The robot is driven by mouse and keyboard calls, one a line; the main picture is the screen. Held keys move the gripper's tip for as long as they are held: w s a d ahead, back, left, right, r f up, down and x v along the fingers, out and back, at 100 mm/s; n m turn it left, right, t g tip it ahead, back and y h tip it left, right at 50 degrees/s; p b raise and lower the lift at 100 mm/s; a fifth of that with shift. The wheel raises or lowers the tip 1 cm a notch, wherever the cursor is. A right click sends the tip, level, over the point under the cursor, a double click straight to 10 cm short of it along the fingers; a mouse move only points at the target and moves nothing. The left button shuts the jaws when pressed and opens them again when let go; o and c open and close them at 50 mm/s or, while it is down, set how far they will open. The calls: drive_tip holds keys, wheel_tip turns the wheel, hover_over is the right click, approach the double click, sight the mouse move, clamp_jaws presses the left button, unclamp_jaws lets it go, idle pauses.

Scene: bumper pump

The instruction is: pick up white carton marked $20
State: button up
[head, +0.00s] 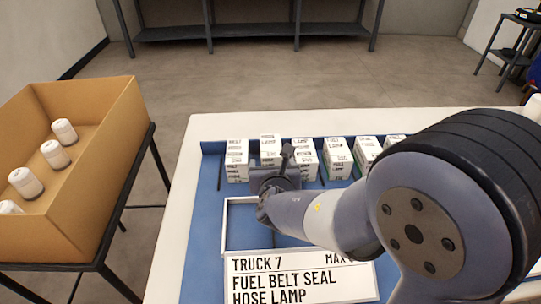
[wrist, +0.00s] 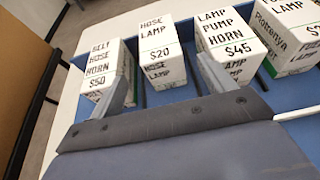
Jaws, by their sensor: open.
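The white carton marked HOSE LAMP $20 (wrist: 165,52) stands upright in the middle of the wrist view, between one marked $50 on its left and one marked $45 on its right. In the head view it appears to be the second carton from the left (head: 270,142), its lower part hidden by my gripper. My gripper (wrist: 165,82) is open and empty. Its two fingers are spread to either side of the $20 carton, on the near side of it. I cannot tell whether the fingertips reach past its front face.
The $50 carton (wrist: 103,68) and the $45 carton (wrist: 228,45) stand close beside the fingers. More cartons (head: 367,150) continue the row rightward. A white-rimmed frame (head: 226,222) and a TRUCK 7 sign (head: 300,280) lie nearer. A cardboard box (head: 95,160) with white-capped jars stands left.

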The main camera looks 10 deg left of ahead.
sight(272, 156)
drive_tip(key=shift+r+x, duration=0.15)
drive_tip(key=shift+x, duration=1.8)
drive_tip(key=shift+r+x, duration=0.1)
drive_tip(key=shift+x, duration=1.85)
drive_tip(key=shift+w, duration=0.1)
drive_tip(key=shift+c, duration=0.4)
